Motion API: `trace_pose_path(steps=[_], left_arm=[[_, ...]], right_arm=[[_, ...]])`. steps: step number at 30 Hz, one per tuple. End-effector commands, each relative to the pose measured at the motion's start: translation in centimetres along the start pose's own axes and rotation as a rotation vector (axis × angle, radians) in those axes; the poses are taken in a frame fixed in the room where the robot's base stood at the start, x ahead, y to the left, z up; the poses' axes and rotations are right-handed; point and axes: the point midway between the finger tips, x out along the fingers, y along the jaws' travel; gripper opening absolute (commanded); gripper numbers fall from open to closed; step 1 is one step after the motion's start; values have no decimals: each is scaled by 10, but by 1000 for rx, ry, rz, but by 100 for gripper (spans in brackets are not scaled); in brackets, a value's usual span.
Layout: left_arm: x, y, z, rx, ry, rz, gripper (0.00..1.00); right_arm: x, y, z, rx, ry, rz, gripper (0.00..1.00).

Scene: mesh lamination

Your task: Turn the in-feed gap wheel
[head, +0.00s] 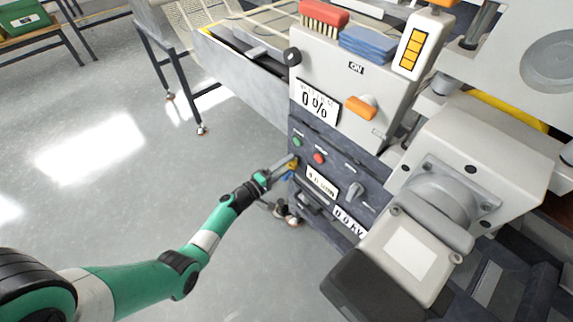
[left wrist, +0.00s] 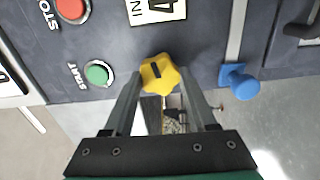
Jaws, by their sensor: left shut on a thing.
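The in-feed gap wheel is a small yellow lobed knob (left wrist: 159,73) with a dark mark on its face, low on the machine's dark panel in the left wrist view. It also shows, small, in the head view (head: 293,164). My left gripper (left wrist: 162,82) has one finger on each side of the wheel and is shut on it. In the head view my left gripper (head: 281,168) reaches the panel's left edge from the left. A white display (left wrist: 157,8) marked "IN" with a partly cut-off number is above the wheel. My right gripper is not in view.
A green START button (left wrist: 98,73) is just left of the wheel, with a red STOP button (left wrist: 72,8) above it. A blue knob (left wrist: 238,84) is to the right. Open floor lies left.

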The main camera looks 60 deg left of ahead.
Motion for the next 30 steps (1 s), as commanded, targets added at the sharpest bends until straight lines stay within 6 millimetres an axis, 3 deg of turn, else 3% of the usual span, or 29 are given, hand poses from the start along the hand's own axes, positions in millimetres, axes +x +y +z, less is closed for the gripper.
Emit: trace_pose_path(steps=[18, 30], left_arm=[[0, -2, 0, -578, 0, 1, 2], [0, -2, 1, -836, 0, 1, 2]], right_arm=[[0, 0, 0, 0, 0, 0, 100], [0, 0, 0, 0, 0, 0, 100]])
